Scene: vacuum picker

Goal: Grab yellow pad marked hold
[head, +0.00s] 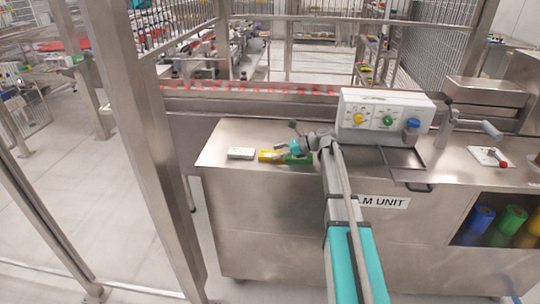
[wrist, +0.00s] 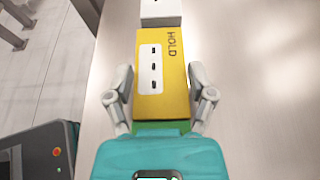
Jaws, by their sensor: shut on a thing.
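The yellow pad (wrist: 178,80) shows the word HOLD and a white label with several dark marks in the wrist view. My gripper (wrist: 161,88) has one finger along each side of it, shut on it. In the head view the yellow pad (head: 267,155) lies at the left part of the steel worktop, partly hidden by my gripper (head: 287,149). I cannot tell whether it is lifted off the top. A green pad (head: 299,159) shows just right of it, and a green edge shows below it in the wrist view.
A white pad (head: 241,153) lies left of the yellow one on the steel worktop (head: 222,137). A control box (head: 384,114) with yellow, green and blue knobs stands at the back. A dark-rimmed tray (head: 398,158) is right of my arm. The worktop's left edge is near.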

